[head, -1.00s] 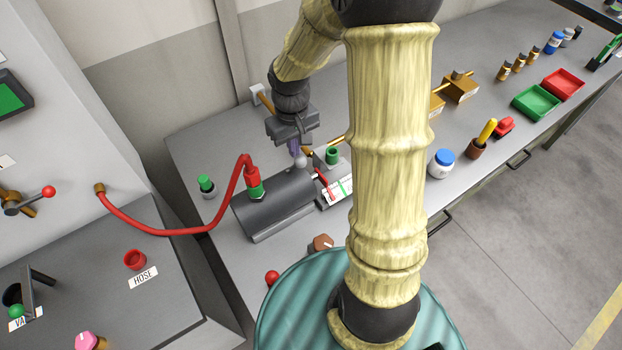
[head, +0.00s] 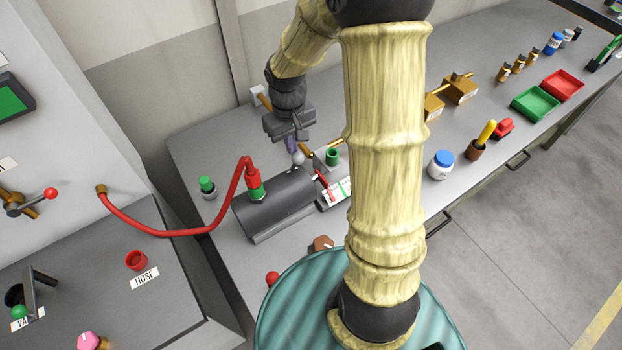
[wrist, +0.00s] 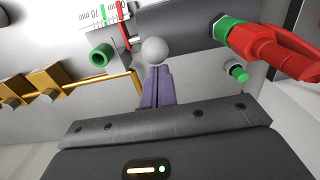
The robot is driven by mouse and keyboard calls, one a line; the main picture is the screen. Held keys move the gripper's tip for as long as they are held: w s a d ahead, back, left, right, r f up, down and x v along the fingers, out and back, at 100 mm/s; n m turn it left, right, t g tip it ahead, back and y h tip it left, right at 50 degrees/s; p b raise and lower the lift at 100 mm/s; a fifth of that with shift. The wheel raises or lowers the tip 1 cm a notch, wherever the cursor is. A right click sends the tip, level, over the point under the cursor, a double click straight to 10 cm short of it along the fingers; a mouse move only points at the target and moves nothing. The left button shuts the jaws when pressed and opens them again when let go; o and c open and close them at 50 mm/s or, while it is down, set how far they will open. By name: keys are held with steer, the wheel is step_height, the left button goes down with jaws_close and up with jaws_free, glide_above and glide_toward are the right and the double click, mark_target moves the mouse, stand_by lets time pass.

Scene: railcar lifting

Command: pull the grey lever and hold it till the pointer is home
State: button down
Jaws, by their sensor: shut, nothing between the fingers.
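My gripper (head: 293,148) is shut and empty, its purple fingers pressed together. In the wrist view the fingertips (wrist: 154,69) are right at the grey ball knob of the lever (wrist: 154,51); whether they touch cannot be told. In the head view the grey knob (head: 298,159) shows just below the fingers, above the dark cylinder (head: 275,204). A thin red pointer (head: 321,180) lies by a white scale plate (head: 336,193) with a green mark. The pointer (wrist: 123,28) and part of the scale (wrist: 92,14) also show in the wrist view, but the scale is cropped.
A red hose (head: 183,233) runs from the cabinet to a red and green coupling (head: 254,181) on the cylinder. A green-capped fitting (head: 206,186) stands left, a green ring (head: 332,156) right. Brass blocks (head: 458,88) and a white jar (head: 440,165) stand farther right.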

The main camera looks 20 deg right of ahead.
steer(key=shift+w+r, duration=0.2)
steer(key=shift+w, duration=0.05)
steer(key=shift+a, duration=0.1)
step_height(320, 180, up, 7)
steer(key=p, duration=0.6)
stand_by(0.3)
steer(key=shift+w, duration=0.15)
steer(key=shift+s, duration=0.2)
